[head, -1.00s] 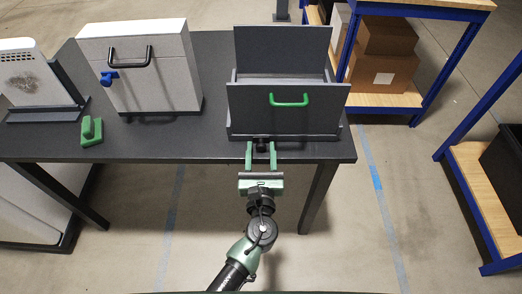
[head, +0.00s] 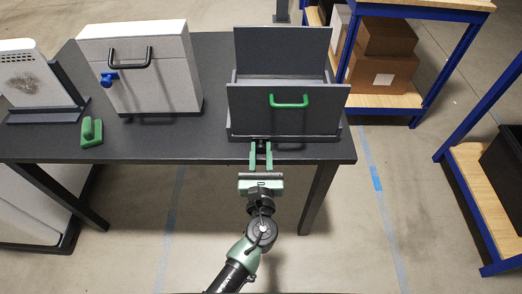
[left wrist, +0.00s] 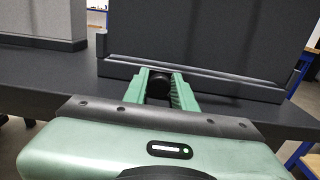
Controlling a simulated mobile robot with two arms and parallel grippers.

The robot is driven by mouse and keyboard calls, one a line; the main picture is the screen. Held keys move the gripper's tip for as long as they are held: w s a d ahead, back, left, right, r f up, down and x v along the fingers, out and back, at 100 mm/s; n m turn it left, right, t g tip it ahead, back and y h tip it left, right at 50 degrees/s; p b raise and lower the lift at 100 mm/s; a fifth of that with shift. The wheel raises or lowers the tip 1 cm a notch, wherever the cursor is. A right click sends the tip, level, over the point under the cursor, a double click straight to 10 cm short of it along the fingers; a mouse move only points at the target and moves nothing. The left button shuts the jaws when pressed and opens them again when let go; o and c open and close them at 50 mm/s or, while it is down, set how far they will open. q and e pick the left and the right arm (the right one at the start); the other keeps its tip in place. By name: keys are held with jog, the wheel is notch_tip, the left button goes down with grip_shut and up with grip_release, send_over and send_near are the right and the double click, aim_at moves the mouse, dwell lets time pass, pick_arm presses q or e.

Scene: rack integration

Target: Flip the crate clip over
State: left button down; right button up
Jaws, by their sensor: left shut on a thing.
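The crate clip is a small black knob-like part (head: 260,146) at the lower front of the dark grey crate (head: 243,108). It also shows in the left wrist view (left wrist: 158,85), between the green fingers. My left gripper (head: 260,153) reaches in from below, over the table's front edge, and its fingers are shut on the clip from both sides. The fingers partly hide the clip, and I cannot tell which way it is turned. My right gripper is in neither view.
The crate has a green handle (head: 289,103) and stands on the dark table (head: 215,140). Blue-framed shelves (head: 440,85) stand to the right.

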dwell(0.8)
pick_arm(q)
jog(key=a+p, duration=0.1)
jog(key=a, duration=0.3)
jog(key=shift+f, duration=0.1)
jog(key=c, duration=1.2)
grip_release()
jog(key=shift+a, duration=0.1)
jog(key=shift+s, duration=0.1)
